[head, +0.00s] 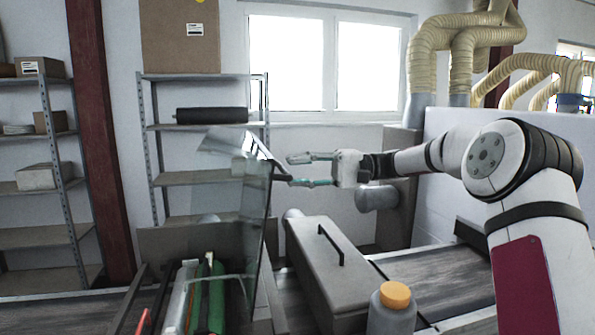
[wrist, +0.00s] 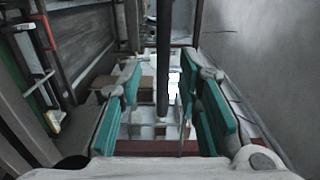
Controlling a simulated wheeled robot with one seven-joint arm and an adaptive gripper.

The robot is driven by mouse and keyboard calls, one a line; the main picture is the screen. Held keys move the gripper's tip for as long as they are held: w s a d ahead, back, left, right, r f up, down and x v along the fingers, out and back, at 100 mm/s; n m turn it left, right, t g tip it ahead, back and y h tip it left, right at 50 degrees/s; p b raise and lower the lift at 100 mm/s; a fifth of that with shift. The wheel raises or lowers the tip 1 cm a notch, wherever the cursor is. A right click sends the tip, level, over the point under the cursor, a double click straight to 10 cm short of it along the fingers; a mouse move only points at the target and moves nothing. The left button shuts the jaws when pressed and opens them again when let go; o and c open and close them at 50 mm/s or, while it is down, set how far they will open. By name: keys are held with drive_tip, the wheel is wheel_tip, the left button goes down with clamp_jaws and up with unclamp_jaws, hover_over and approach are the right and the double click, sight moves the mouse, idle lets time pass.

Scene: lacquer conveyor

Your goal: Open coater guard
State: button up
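The coater guard (head: 253,215) is a clear panel with a dark frame, standing steeply raised at the centre-left of the head view. Its upper part leans left over the coater rollers (head: 205,295). A dark bar at its edge (head: 277,171) faces my gripper (head: 298,170). My gripper reaches in from the right with its teal-padded fingers spread, one above the other in the head view. In the wrist view, a dark bar (wrist: 162,70) runs between the open fingers (wrist: 158,92), with gaps visible on both sides. I cannot tell whether anything touches it.
A grey box cover with a black handle (head: 330,245) stands right of the guard. A bottle with an orange cap (head: 392,310) stands in front. The conveyor belt (head: 440,280) runs right. Shelves (head: 205,178) stand behind, and a white partition (head: 455,215) is at right.

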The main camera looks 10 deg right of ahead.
drive_tip(key=shift+d, duration=0.1)
drive_tip(key=d, duration=1.1)
drive_tip(key=shift+d, duration=0.4)
drive_tip(key=shift+f, duration=0.1)
